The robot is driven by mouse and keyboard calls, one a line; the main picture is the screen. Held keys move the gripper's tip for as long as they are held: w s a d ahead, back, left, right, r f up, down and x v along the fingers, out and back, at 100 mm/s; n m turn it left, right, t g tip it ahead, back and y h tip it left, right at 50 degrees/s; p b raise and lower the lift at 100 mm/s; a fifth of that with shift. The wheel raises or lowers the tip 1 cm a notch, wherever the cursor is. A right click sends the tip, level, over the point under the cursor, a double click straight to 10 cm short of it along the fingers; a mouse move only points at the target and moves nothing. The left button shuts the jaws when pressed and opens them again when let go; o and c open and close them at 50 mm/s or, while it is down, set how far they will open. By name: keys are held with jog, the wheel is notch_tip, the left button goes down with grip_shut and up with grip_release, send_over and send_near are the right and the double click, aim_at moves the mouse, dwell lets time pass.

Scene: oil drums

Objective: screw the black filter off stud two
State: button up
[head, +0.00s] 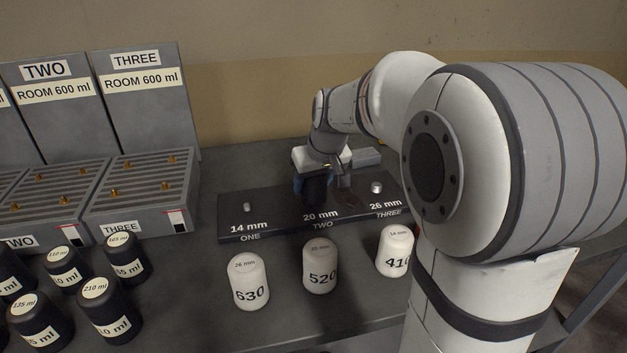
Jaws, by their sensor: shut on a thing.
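The dark stud block (262,228) lies on the table with places marked 14 mm ONE, 20 mm TWO and 26 mm THREE. The black filter (315,190) stands upright at stud two, below my gripper (325,178). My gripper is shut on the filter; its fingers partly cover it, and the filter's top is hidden. Stud two itself is hidden beneath the filter. Stud one (247,207) and stud three (376,187) are bare. I cannot tell whether the filter's threads are still engaged.
White filters marked 630 (249,282), 520 (320,267) and 410 (395,251) stand in front of the block. Several black filters (110,307) stand at the left front. Grey slotted drain boxes (145,200) with upright signs stand behind them. Bare table lies between boxes and block.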

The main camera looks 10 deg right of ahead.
jog(key=c, duration=0.3)
jog(key=shift+f+n+y+b, duration=0.1)
jog(key=shift+n+y+b, duration=0.4)
jog(key=shift+n, duration=0.5)
jog(key=shift+c, duration=0.2)
jog(key=n+g+b, duration=0.1)
jog(key=n, duration=0.2)
jog(key=shift+y, duration=0.4)
jog(key=shift+a+n, duration=0.1)
jog(key=shift+n, duration=0.6)
jog(key=n+g+y, duration=0.1)
jog(key=n, duration=0.2)
jog(key=shift+s+a+n+g, duration=0.15)
jog(key=shift+n+g, duration=0.55)
jog(key=shift+n, duration=0.9)
jog(key=shift+y, duration=0.3)
